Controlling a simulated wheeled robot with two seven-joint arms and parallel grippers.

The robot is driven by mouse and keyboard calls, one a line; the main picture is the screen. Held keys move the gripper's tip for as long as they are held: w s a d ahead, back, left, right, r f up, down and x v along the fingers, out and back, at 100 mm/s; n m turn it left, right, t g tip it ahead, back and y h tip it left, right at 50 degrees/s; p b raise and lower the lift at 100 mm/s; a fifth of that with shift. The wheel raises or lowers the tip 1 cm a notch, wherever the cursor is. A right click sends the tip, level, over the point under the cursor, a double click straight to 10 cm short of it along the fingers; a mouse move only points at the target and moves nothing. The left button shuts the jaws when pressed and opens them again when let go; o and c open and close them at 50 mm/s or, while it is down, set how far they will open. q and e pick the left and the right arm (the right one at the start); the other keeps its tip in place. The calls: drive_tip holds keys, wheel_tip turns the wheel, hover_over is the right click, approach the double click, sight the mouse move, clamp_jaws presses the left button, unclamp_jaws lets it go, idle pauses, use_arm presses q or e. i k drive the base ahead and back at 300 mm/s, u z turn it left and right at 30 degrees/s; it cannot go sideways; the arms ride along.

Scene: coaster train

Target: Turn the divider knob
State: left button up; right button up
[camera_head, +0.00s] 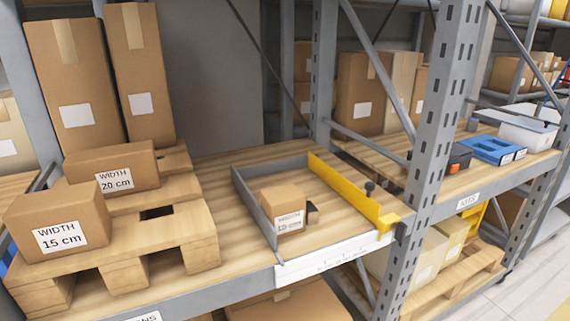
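A grey frame (247,192) lies on the wooden shelf, with a yellow divider (340,186) along its right side. A white strip with markings (330,256) runs along the frame's front edge. Neither of my grippers is in view.
A 15 cm box (60,222) and a 20 cm box (112,169) rest on a wooden pallet (150,238) at left. A grey upright post (433,130) stands right of the divider. Blue trays (493,149) lie beyond it. Bare shelf shows behind the frame.

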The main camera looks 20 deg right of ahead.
sight(399, 229)
drive_tip(key=z, duration=1.45)
